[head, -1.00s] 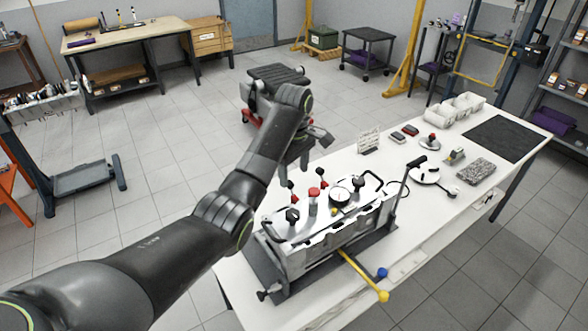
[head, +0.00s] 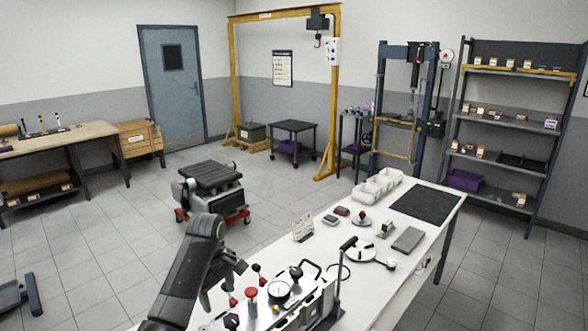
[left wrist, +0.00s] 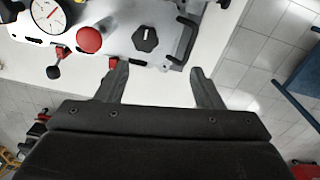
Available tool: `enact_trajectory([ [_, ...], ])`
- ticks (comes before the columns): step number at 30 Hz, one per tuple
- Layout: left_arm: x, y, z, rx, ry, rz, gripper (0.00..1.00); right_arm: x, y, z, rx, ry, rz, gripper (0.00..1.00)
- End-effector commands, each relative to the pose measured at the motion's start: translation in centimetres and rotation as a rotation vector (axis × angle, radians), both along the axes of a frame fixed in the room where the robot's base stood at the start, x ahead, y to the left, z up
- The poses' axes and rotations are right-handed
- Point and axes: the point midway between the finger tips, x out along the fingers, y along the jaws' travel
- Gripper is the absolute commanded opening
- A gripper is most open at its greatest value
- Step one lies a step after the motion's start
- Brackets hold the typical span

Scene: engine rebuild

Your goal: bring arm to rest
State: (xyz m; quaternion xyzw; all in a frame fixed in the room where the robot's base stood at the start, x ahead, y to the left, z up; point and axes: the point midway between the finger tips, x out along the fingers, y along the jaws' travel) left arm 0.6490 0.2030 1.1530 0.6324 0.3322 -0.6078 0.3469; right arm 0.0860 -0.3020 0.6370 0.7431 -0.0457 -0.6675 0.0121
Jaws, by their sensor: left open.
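My left arm comes up from the bottom of the head view. Its gripper (head: 220,284) hangs at the far left side of a silver engine assembly (head: 290,312) on the white bench. In the left wrist view, my left gripper (left wrist: 158,76) is open, its two dark fingers well apart and nothing between them. Beyond the fingertips lie the assembly's plate, a black knob (left wrist: 146,38), a red knob (left wrist: 89,40) and a round dial gauge (left wrist: 47,14). The gauge also shows in the head view (head: 280,290). My right gripper is not in view.
The white bench (head: 345,280) carries small parts, white bins (head: 377,186) and a dark mat (head: 427,204). An engine on a red-wheeled stand (head: 212,192) stands on the floor beyond my arm. Open tiled floor (head: 110,240) lies to the left.

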Motion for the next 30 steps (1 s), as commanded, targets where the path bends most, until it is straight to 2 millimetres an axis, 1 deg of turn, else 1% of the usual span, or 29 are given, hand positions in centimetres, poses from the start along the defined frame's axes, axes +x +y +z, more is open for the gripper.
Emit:
enact_trajectory([
  [1,-1.5,0.7,-2.3,0.000,-0.005,-0.036,0.61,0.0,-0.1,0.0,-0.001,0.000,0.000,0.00],
  [3,-3.3,1.5,-4.7,0.004,-0.024,-0.095,0.61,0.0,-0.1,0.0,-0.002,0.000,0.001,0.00],
  [5,-4.9,2.2,-6.5,0.010,-0.041,-0.144,0.61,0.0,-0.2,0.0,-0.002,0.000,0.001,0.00],
  [6,-6.1,2.7,-7.6,0.014,-0.050,-0.176,0.61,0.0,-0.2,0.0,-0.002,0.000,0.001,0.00],
  [8,-7.9,3.3,-9.2,0.021,-0.065,-0.224,0.61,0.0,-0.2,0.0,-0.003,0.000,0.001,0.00],
  [9,-9.1,3.7,-10.1,0.027,-0.075,-0.255,0.61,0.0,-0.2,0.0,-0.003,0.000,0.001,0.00],
  [11,-11.0,4.3,-11.3,0.037,-0.088,-0.299,0.61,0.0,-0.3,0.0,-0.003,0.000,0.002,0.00],
  [14,-14.3,5.2,-13.0,0.056,-0.110,-0.373,0.61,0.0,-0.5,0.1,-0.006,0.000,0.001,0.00],
  [15,-15.8,5.6,-13.6,0.064,-0.117,-0.404,0.61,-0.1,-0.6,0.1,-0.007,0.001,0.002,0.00],
  [17,-18.0,6.2,-14.4,0.081,-0.129,-0.450,0.61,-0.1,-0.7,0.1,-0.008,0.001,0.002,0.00],
  [18,-19.6,6.5,-14.7,0.092,-0.136,-0.480,0.61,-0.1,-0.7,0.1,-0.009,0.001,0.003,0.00],
  [20,-21.9,7.0,-15.1,0.109,-0.147,-0.528,0.61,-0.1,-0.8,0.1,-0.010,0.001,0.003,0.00],
  [21,-23.5,7.3,-15.3,0.121,-0.153,-0.558,0.61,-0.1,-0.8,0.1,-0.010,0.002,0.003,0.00],
  [22,-24.7,7.6,-15.4,0.132,-0.157,-0.582,0.61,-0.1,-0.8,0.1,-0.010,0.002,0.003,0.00],
  [23,-25.9,7.8,-15.4,0.143,-0.162,-0.605,0.61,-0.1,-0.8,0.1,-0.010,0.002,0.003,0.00],
  [24,-27.5,8.1,-15.3,0.158,-0.167,-0.636,0.61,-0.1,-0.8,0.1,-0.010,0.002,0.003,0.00],
  [27,-31.1,8.6,-14.9,0.194,-0.178,-0.709,0.61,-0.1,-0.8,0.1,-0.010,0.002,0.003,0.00],
  [30,-33.9,9.1,-14.1,0.226,-0.184,-0.769,0.61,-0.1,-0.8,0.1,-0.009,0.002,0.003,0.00],
])
